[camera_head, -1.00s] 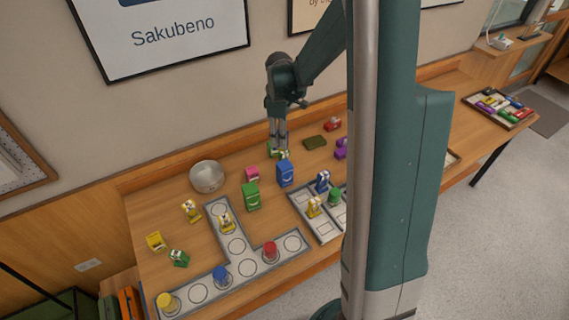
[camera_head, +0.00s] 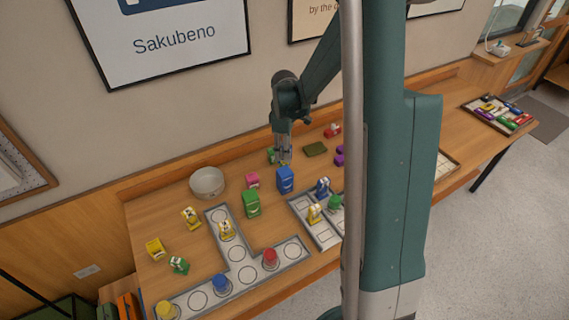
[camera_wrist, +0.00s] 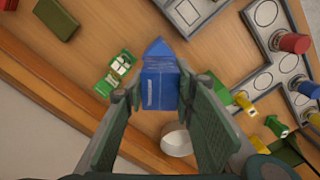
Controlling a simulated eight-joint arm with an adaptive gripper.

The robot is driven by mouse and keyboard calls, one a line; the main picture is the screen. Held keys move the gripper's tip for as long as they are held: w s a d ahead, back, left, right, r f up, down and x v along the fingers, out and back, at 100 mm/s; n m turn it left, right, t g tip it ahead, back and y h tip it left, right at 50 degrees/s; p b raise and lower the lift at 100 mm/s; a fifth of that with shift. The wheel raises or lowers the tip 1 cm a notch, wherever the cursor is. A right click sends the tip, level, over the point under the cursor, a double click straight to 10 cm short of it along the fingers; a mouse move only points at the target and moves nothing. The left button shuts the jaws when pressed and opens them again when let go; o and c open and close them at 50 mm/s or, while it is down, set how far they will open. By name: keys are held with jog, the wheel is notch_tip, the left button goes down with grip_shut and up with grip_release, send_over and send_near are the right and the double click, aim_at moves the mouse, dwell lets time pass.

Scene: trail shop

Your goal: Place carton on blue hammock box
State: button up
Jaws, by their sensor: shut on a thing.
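My gripper (camera_head: 283,160) points down over the back middle of the table. In the wrist view its fingers (camera_wrist: 160,88) close on both sides of a blue carton (camera_wrist: 160,92) with a pale label and a pointed end. In the head view an upright blue box (camera_head: 285,181) stands directly under and in front of the fingertips. I cannot tell whether the carton and this box are separate pieces, or whether they touch. A green-and-white item (camera_wrist: 119,72) lies beside the fingers, towards the wall.
A green box (camera_head: 250,204), a pink box (camera_head: 253,181) and a metal bowl (camera_head: 207,182) stand to the left. A dark green pad (camera_head: 315,149) lies at the right rear. Grey marked boards (camera_head: 246,269) with coloured pieces fill the front. The wall is close behind.

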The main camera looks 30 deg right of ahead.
jog(key=shift+f, duration=1.1)
jog(key=shift+f, duration=0.1)
jog(key=shift+f, duration=2)
jog(key=shift+f, duration=0.2)
jog(key=o, duration=0.9)
jog(key=shift+r, duration=0.25)
jog(key=shift+r, duration=5.95)
